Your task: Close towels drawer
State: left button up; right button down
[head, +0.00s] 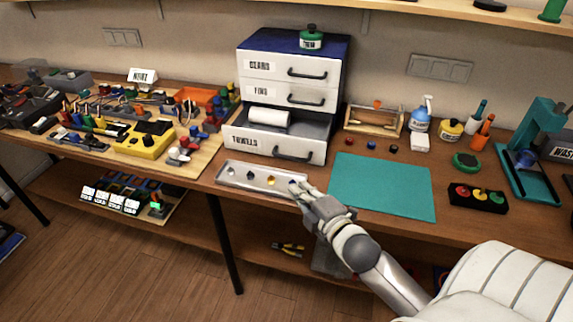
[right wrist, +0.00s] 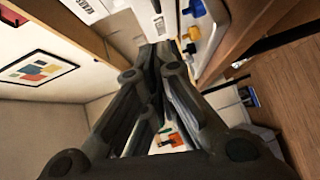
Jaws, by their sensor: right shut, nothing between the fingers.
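A small white cabinet with a blue top (head: 335,46) stands at the back of the bench. Its bottom drawer, labelled TOWELS (head: 258,144), is pulled out and shows a white roll (head: 268,117) inside. The two drawers above it look shut. The towels drawer has a dark handle (head: 293,156). My right gripper (head: 297,187) is shut and empty, in front of and below that handle, near the right end of a small tray. Its closed fingers also show in the right wrist view (right wrist: 158,55). My left gripper is not in view.
The tray (head: 228,176) with small parts lies in front of the drawer. A teal mat (head: 382,185) lies to the right. A wooden board (head: 195,163) crowded with parts lies to the left. A green-lidded jar (head: 311,38) stands on the cabinet.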

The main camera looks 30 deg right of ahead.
jog(key=p, duration=0.1)
send_near(278, 156)
jog(key=w+a, duration=0.2)
jog(key=shift+a+r, duration=0.1)
jog(key=shift+a, duration=0.25)
jog(key=shift+w+d+f+p, duration=0.3)
jog(key=shift+w+d+p, duration=0.15)
jog(key=shift+w+d, duration=0.35)
jog(key=shift+w+d+f, duration=0.2)
jog(key=shift+w+d, duration=0.25)
jog(key=shift+d, duration=0.25)
